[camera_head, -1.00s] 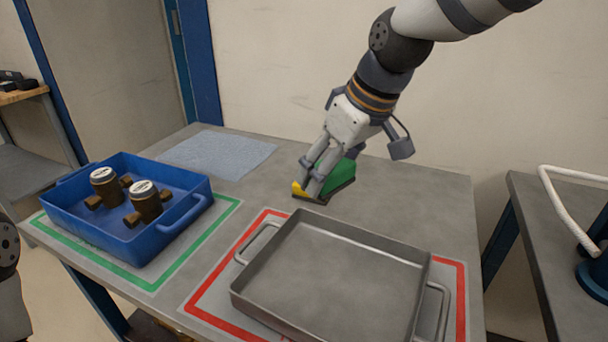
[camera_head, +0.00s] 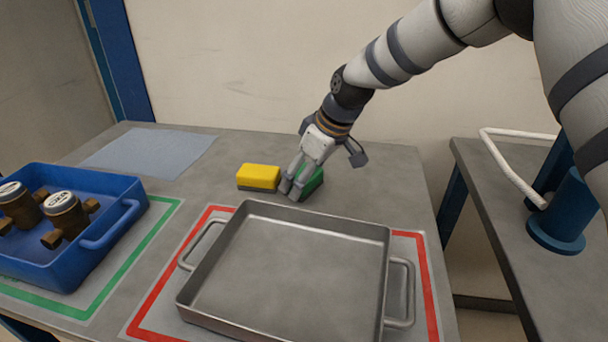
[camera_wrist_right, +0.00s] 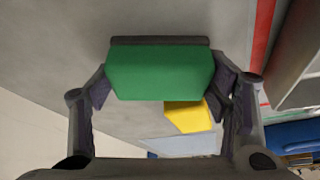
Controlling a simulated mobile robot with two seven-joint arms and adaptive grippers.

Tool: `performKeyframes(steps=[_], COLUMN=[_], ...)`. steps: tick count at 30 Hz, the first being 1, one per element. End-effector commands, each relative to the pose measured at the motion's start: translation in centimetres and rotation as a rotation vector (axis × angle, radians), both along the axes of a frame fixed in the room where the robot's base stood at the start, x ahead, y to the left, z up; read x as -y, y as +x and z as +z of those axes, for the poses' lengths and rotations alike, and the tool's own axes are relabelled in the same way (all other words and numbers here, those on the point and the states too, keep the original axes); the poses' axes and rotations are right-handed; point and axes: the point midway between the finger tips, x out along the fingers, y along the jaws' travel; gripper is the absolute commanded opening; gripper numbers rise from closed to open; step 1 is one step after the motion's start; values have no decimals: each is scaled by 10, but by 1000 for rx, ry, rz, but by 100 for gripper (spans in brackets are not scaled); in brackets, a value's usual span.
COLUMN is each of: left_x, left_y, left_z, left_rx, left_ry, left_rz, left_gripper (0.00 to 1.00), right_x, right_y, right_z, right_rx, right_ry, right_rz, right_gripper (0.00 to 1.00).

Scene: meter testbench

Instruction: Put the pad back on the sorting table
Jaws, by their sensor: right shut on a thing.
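The green pad (camera_head: 313,184) with a dark face is between the fingers of my right gripper (camera_head: 291,190), behind the metal tray. In the right wrist view the green pad (camera_wrist_right: 160,73) fills the space between the fingers (camera_wrist_right: 160,88), which are shut on its two ends. The fingers hide part of it in the head view. I cannot tell whether it touches the table. A yellow pad (camera_head: 259,177) lies on the grey sorting table (camera_head: 385,185), just left of the gripper. It also shows beyond the green pad in the wrist view (camera_wrist_right: 188,117). My left gripper is not in view.
The empty metal tray (camera_head: 285,265) stands in the red outline, close in front of the gripper. A blue bin (camera_head: 110,245) with two brass meters stands at the left. A blue-grey cloth (camera_head: 150,152) lies at the back left. Bare table lies right of the gripper.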

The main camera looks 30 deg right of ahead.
Motion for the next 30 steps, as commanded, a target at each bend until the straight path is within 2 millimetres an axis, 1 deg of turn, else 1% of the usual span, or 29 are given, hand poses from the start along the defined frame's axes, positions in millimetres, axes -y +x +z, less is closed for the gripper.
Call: performKeyframes(steps=[3, 8, 9, 11, 20, 22, 23, 26, 27, 30], left_x=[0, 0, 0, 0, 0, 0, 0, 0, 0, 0], left_y=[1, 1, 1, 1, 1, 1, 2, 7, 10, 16], left_z=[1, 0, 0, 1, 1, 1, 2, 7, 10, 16], left_rx=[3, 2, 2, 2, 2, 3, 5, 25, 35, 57], left_ry=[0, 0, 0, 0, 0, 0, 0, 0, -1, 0], left_rz=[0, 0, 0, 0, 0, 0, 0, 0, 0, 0], left_gripper=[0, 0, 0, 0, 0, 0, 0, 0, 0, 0], right_x=[0, 0, 0, 0, 0, 0, 0, 5, 7, 13], right_y=[0, 0, 0, 0, 0, 0, 0, -7, -12, -22], right_z=[3, -1, -1, -1, -1, 3, 7, 31, 43, 70], right_rx=[3, 2, 2, 2, 2, 4, 4, 11, 13, 16], right_ry=[1, 0, 0, 0, 0, 0, 0, 0, 1, 1], right_rz=[0, 0, 0, 0, 0, -1, -1, -2, -1, -1], right_gripper=[44, 44, 77, 90, 90, 90, 90, 90, 90, 90])
